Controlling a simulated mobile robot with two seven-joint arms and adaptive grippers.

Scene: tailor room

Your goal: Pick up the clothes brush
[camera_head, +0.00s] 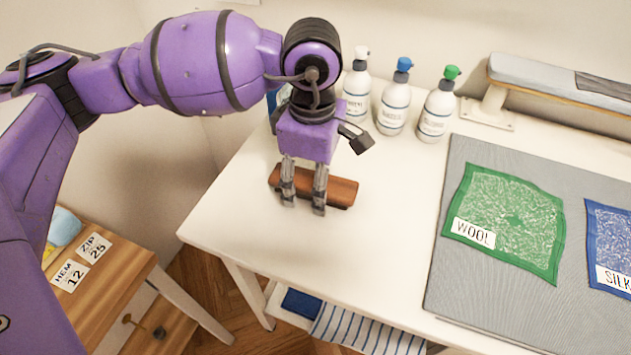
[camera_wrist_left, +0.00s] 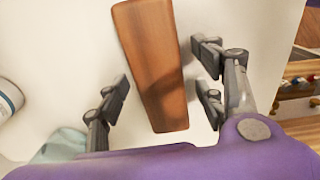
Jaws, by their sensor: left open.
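The clothes brush (camera_head: 337,190) is a brown wooden block lying on the white table (camera_head: 245,240), near its left end. It also shows in the left wrist view (camera_wrist_left: 152,60), between the fingers and running away from the palm. My left gripper (camera_head: 304,208) is open and points down over the brush. In the left wrist view its fingers (camera_wrist_left: 165,90) stand on either side of the brush, with a gap on both sides. Whether the fingertips reach down to the table is hard to tell. My right gripper is not in view.
White spray bottles with white (camera_head: 357,85), blue (camera_head: 395,100) and green (camera_head: 438,107) tops stand behind the brush. A grey mat (camera_head: 470,285) with green wool (camera_head: 510,215) and blue silk (camera_head: 612,245) swatches lies right. A wooden drawer unit (camera_head: 115,265) stands lower left. The table front is clear.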

